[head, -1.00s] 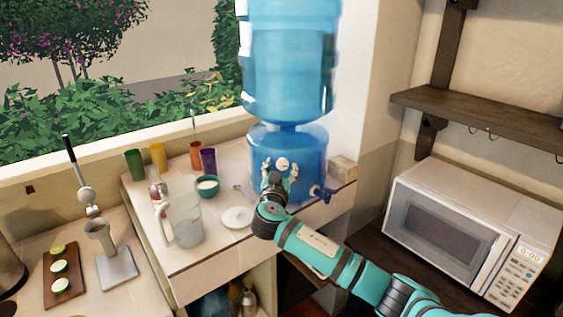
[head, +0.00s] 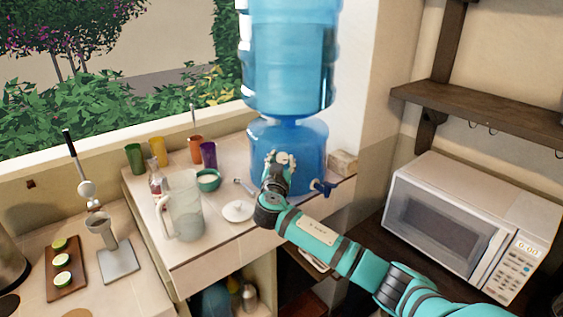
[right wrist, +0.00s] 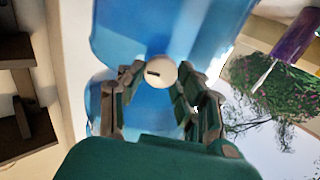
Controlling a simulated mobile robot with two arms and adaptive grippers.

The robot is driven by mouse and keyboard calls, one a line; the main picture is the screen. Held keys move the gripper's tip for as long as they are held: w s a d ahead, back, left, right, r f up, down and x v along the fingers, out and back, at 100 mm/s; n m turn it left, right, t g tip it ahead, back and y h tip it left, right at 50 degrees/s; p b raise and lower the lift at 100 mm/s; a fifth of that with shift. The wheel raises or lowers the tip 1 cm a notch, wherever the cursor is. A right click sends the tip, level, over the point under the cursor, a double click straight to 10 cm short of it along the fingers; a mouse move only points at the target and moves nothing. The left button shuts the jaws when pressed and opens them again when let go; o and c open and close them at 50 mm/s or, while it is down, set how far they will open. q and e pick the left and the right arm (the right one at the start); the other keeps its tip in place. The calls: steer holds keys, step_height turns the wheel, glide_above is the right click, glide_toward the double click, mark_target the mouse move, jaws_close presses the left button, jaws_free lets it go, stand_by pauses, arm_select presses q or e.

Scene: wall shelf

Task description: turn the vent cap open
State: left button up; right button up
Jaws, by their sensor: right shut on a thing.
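The vent cap (head: 282,158) is a small round white cap on the front of the lower blue dispenser tank (head: 308,150). In the right wrist view the cap (right wrist: 162,70) shows a short dark slot, lying about level in the picture. My right gripper (head: 281,160) is shut on the cap, with its fingers on either side of it; the fingers also show in the right wrist view (right wrist: 158,88). The exact finger contact is hard to see. My left gripper is in neither view.
A dark blue tap (head: 324,187) sticks out to the right of the gripper. A white lid (head: 238,211), a glass pitcher (head: 187,212) and a green bowl (head: 208,181) stand to the left on the counter. A microwave (head: 455,230) is at the right.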

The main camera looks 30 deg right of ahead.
steer(key=shift+f+n+b, duration=0.2)
steer(key=shift+n+b, duration=0.1)
steer(key=shift+b, duration=0.45)
steer(key=shift+n+b, duration=1)
steer(key=shift+b, duration=0.15)
steer(key=shift+r+n, duration=0.1)
steer(key=shift+n, duration=0.8)
steer(key=shift+a+n, duration=0.1)
steer(key=shift+n, duration=0.8)
steer(key=n+p, duration=0.1)
steer(key=n, duration=0.2)
steer(key=shift+w+r+n, duration=0.1)
steer(key=shift+n, duration=0.2)
steer(key=n+p, duration=0.1)
steer(key=n, duration=0.2)
steer(key=shift+n, duration=0.4)
steer(key=n+p, duration=0.3)
steer(key=n, duration=0.2)
steer(key=shift+f+n+p, duration=0.25)
steer(key=shift+n+p, duration=0.7)
steer(key=shift+n, duration=0.75)
